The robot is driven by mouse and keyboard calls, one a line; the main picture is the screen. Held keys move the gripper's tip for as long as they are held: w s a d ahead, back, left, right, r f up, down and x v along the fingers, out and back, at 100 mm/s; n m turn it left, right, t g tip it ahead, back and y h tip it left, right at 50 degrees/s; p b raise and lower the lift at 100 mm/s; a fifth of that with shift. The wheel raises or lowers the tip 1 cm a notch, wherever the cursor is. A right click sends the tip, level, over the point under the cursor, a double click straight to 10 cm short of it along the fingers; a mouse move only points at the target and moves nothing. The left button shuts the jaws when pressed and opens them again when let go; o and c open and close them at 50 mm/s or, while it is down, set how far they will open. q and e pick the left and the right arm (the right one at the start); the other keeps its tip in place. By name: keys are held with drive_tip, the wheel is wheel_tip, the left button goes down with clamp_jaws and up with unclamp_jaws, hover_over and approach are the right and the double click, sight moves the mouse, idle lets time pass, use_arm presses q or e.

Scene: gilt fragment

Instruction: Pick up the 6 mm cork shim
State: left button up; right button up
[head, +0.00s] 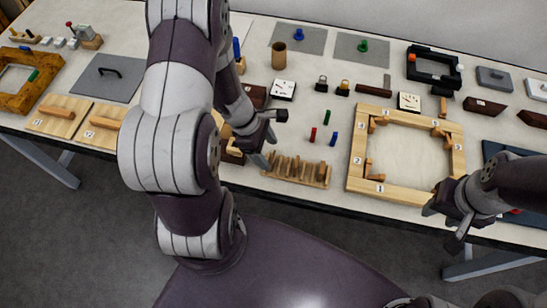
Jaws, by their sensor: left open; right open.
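A wooden rack (282,178) near the table's front edge holds several upright thin tan and brown pieces. I cannot tell which of them, if any, is the 6 mm cork shim; the thickness marks are too small to read. My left gripper (271,139) is open and empty, just behind and left of the rack, above the table. My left arm hides part of the table there. My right gripper (441,226) is open and empty at the front right corner of the large wooden frame.
The wooden frame (352,168) with numbered labels lies right of the rack. Small green (326,116), red (313,134) and blue (333,138) pegs stand behind the rack. White labelled blocks and knobbed plates lie farther back. Bare tabletop shows between the rack and the frame.

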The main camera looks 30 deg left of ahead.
sight(273, 157)
use_arm(q)
drive_tip(key=x, duration=0.3)
drive_tip(key=shift+w+d+f, duration=0.2)
drive_tip(key=shift+s+d+f, duration=0.15)
drive_tip(key=shift+s+f, duration=0.05)
drive_tip(key=shift+f, duration=0.15)
drive_tip(key=shift+w, duration=0.1)
drive_tip(key=c, duration=1.1)
